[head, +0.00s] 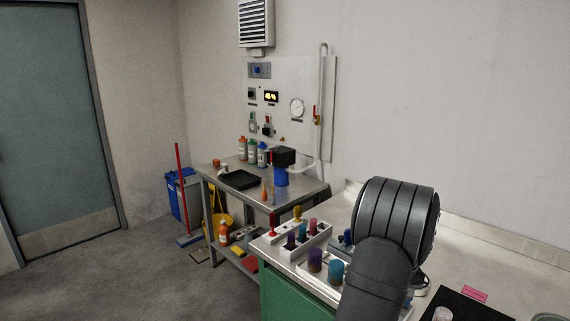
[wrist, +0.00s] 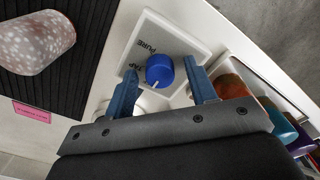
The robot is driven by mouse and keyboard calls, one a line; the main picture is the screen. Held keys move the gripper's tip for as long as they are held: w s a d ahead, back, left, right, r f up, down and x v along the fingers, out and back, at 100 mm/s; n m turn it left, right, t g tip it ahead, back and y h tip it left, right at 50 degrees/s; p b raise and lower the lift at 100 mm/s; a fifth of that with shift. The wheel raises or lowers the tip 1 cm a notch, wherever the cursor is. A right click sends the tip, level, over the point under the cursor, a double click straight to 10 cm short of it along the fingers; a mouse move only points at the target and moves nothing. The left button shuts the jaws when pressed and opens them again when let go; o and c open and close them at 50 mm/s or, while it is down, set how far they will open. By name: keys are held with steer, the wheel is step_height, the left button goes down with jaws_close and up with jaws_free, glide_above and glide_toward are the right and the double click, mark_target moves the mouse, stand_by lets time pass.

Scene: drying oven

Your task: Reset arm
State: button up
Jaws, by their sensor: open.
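My gripper (wrist: 160,72) is open in the wrist view, with its two blue-grey fingers spread apart. A round blue knob (wrist: 159,69) with a white mark shows between the fingers, with a visible gap on each side. The knob sits on a pale square plate (wrist: 150,38) with dark lettering that includes "PURE". Nothing is held. How far the fingertips stand from the plate is hard to tell. In the head view my dark arm is at the right, and its gripper end is hidden.
Orange-brown, teal (wrist: 278,125) and purple cups are right of the gripper. A white rack (head: 291,244) stands on the bench. A metal cart (head: 307,188) stands behind.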

steer(key=shift+r, duration=0.1)
step_height(320, 180, up, 17)
step_height(320, 180, down, 18)
steer(key=shift+r, duration=0.2)
steer(key=shift+r+m, duration=0.25)
steer(key=shift+m, duration=0.65)
steer(key=m, duration=1.1)
steer(key=shift+m, duration=2.6)
